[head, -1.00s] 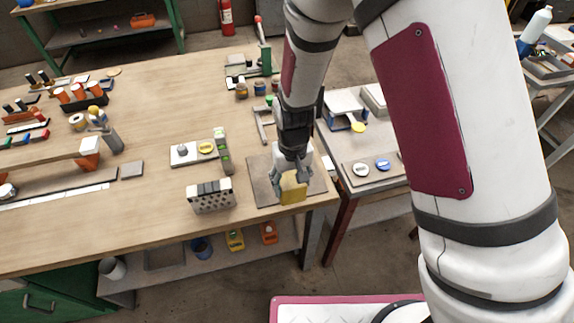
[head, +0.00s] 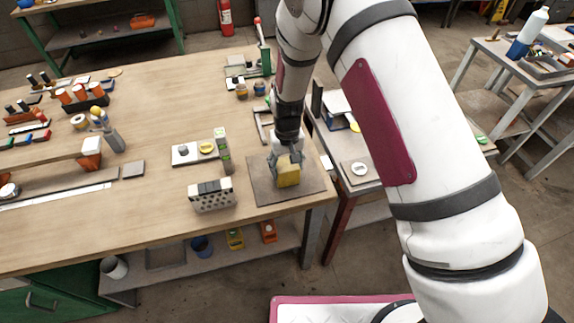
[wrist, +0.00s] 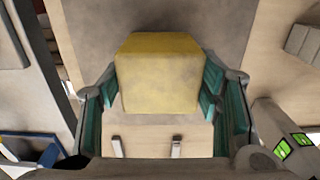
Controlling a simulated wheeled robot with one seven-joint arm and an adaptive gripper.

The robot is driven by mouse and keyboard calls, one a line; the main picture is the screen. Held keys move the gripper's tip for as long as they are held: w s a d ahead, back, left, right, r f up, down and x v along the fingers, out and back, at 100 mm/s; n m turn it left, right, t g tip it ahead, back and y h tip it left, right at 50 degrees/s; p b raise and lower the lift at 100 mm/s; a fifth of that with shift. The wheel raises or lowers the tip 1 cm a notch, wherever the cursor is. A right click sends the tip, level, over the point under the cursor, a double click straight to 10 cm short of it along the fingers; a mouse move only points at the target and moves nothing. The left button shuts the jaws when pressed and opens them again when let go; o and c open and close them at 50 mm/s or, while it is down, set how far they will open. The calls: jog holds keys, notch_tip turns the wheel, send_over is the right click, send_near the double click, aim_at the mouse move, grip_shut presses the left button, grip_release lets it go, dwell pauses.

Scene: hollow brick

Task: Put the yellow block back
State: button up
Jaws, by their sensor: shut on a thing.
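The yellow block (head: 288,176) is between the fingers of my gripper (head: 286,164), over the grey mat (head: 262,187) at the table's front right corner. In the wrist view the yellow block (wrist: 160,75) fills the space between the teal finger pads, and my gripper (wrist: 160,95) is shut on it. The block's underside is hidden, so I cannot tell whether it touches the mat.
A grey holed brick (head: 211,197) stands left of the mat. A white tray (head: 186,156) with a yellow disc and a green-and-white upright piece (head: 222,150) are behind it. A side table with a white round piece (head: 359,169) is to the right.

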aim_at(287, 165)
jog(key=shift+f, duration=0.2)
jog(key=o, duration=1.4)
jog(key=shift+r, duration=0.1)
notch_tip(287, 165, up, 12)
jog(key=shift+r+b, duration=0.15)
jog(key=shift+b, duration=0.5)
